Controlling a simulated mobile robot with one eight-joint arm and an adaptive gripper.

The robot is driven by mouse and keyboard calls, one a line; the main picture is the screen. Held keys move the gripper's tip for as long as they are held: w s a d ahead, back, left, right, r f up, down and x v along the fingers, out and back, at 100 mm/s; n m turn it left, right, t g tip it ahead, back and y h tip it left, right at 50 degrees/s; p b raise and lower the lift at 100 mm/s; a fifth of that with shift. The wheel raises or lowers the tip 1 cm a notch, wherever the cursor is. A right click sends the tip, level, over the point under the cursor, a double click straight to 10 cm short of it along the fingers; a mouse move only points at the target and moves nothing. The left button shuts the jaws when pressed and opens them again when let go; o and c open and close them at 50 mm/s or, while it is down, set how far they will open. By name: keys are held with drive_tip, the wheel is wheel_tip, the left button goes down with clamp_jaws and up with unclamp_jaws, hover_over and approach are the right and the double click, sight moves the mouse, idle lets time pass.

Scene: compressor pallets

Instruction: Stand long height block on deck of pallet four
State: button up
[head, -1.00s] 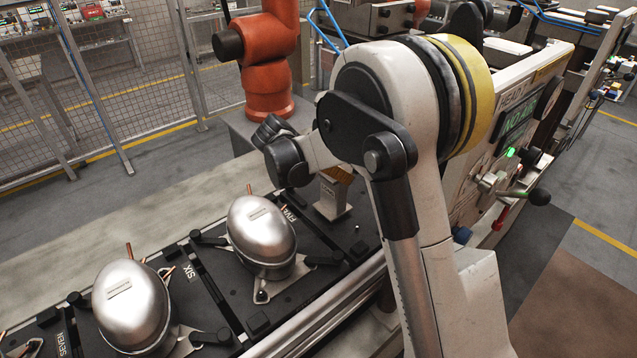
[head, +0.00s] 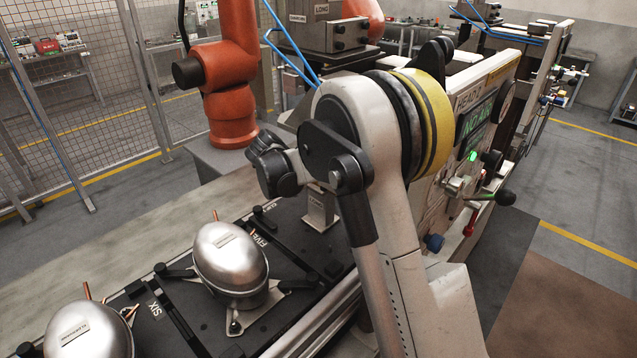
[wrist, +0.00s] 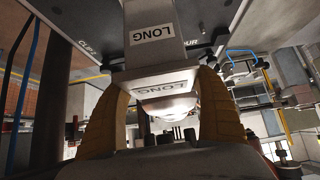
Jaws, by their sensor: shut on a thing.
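The long height block (head: 320,207) is a pale metal block with a wider foot. It shows upright at the dark deck of pallet four (head: 338,246), just right of pallet five, partly hidden by my arm. In the wrist view the block (wrist: 150,62) carries two LONG labels, and its foot is at or very near the deck (wrist: 88,22); I cannot tell whether it touches. A partly hidden label ending in "UR" is on the deck edge. My gripper (wrist: 165,86) is shut on the block, with yellow-brown fingers on both sides. The fingers are mostly hidden in the head view.
A silver compressor (head: 231,258) stands on pallet five, left of the block. Another compressor (head: 90,330) is at the lower left. An orange robot arm (head: 228,75) stands behind the line. A white machine panel with a green display (head: 479,123) is to the right.

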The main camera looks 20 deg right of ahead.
drive_tip(key=o, duration=1.4)
drive_tip(key=shift+s, duration=0.1)
drive_tip(key=p+v, duration=0.4)
drive_tip(key=v, duration=0.8)
drive_tip(key=shift+r, duration=0.1)
